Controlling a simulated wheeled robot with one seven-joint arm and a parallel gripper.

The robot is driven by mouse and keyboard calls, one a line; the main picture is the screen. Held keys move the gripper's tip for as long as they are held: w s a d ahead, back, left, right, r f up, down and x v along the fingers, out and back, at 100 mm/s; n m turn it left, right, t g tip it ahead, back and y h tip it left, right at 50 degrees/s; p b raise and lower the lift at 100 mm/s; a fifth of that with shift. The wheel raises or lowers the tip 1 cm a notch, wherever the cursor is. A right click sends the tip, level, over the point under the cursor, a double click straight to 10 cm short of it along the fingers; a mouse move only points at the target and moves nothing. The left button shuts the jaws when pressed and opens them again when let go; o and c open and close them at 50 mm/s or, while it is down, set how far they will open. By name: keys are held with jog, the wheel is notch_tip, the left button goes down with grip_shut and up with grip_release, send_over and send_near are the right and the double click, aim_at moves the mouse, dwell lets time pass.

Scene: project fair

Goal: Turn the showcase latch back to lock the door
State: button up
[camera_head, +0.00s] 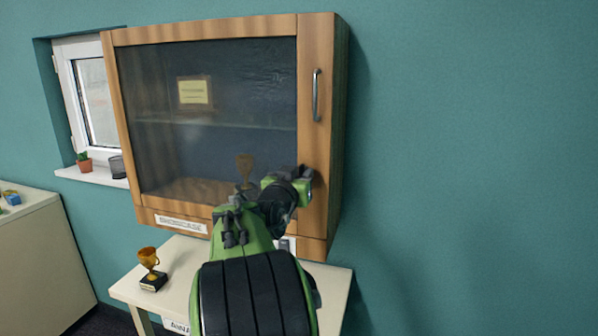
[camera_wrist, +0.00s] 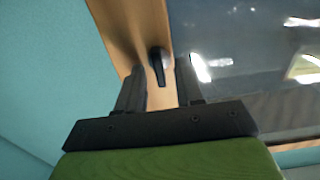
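The showcase (camera_head: 323,140) is a wooden wall cabinet with a glass door (camera_head: 215,130), which looks closed. In the wrist view, the dark latch (camera_wrist: 157,64) sits on the wooden door frame (camera_wrist: 130,25), roughly lengthwise along it. My gripper (camera_wrist: 160,70) is open, with one finger on each side of the latch's near end. I cannot tell whether either finger touches it. In the head view, my gripper (camera_head: 303,180) is at the lower right of the door frame, and my arm hides the latch there.
A metal door handle (camera_head: 316,95) is above my gripper. Below the showcase, a white table (camera_head: 184,262) holds a gold trophy (camera_head: 150,268). A window (camera_head: 90,90) with a small potted plant (camera_head: 84,162) is at left. The wall at right is clear.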

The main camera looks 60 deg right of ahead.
jog(key=shift+d, duration=0.35)
grip_shut()
